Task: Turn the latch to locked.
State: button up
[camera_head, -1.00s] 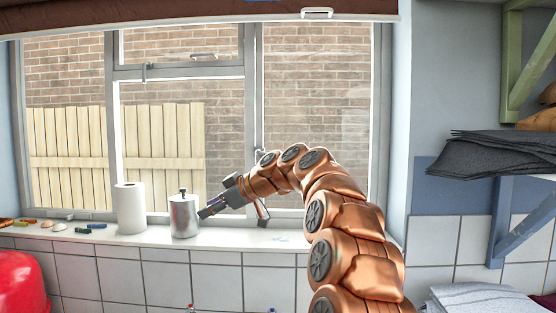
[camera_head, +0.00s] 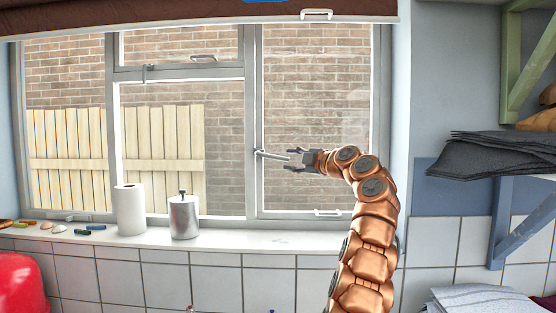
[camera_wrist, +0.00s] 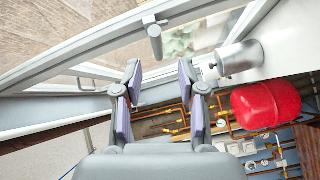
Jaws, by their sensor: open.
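The window latch (camera_head: 272,155) is a grey lever on the upright frame of the right-hand window. It sticks out to the right, nearly level, with its free end tipped slightly down. My gripper (camera_head: 289,160) is open and empty just right of it, pointing left. In the head view the lever's free end appears at the mouth of the fingers. In the wrist view the latch (camera_wrist: 154,34) lies ahead of the fingertips, roughly centred between the two fingers (camera_wrist: 160,72). No contact shows.
A paper roll (camera_head: 130,210) and a metal canister (camera_head: 184,217) stand on the white sill (camera_head: 240,238), left of my arm. A red rounded vessel (camera_head: 20,287) is at lower left. A shelf with dark cloths (camera_head: 490,155) is at right. The sill below my gripper is mostly clear.

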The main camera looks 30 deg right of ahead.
aim_at(280, 157)
jog(key=w+p, duration=0.2)
jog(key=w, duration=0.1)
jog(key=w+p, duration=0.3)
jog(key=shift+w+a+r, duration=0.2)
jog(key=shift+w, duration=0.15)
jog(key=shift+w+f, duration=0.15)
jog(key=shift+w, duration=0.25)
jog(key=shift+c, duration=0.2)
grip_shut()
